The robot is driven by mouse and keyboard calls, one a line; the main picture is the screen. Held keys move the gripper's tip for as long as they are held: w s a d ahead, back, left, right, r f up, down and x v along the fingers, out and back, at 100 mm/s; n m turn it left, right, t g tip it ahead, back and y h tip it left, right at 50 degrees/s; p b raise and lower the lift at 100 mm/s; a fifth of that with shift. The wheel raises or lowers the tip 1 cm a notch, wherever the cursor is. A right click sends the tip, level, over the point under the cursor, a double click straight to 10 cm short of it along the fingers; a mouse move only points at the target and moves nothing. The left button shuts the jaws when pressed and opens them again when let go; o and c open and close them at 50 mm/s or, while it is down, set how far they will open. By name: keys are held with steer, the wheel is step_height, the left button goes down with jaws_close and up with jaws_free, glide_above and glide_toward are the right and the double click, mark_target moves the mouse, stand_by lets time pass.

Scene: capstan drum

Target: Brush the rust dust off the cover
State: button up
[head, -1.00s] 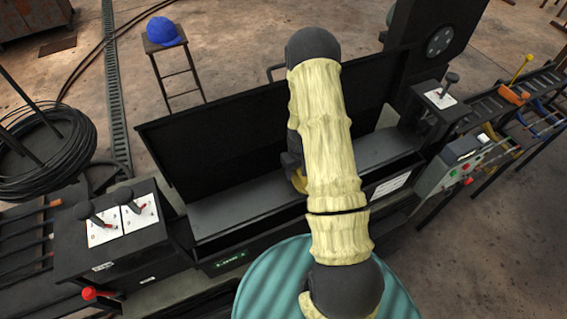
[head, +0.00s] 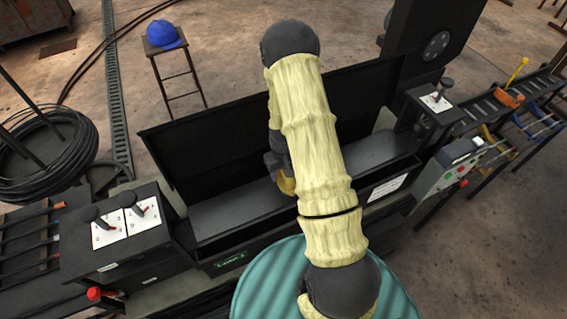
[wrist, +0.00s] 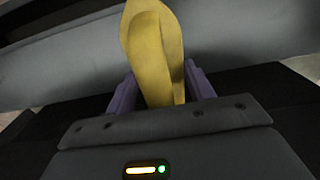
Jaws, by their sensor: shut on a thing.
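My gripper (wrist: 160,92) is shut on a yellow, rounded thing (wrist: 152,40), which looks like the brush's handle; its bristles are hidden. In the head view the held yellow thing (head: 287,185) shows only in part beside my arm, over the long grey flat top (head: 235,211), which looks like the cover. I cannot tell whether the brush touches it. My padded arm hides the middle of this surface. I cannot make out any rust dust on it.
A tall black panel (head: 215,135) stands along the far side of the grey top. A lever box (head: 115,230) is at the left end and another lever stand (head: 435,105) at the right. A stool with a blue hard hat (head: 162,35) stands behind.

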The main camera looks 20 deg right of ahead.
steer(key=shift+r+p, duration=0.95)
steer(key=shift+r, duration=0.85)
steer(key=shift+f, duration=0.1)
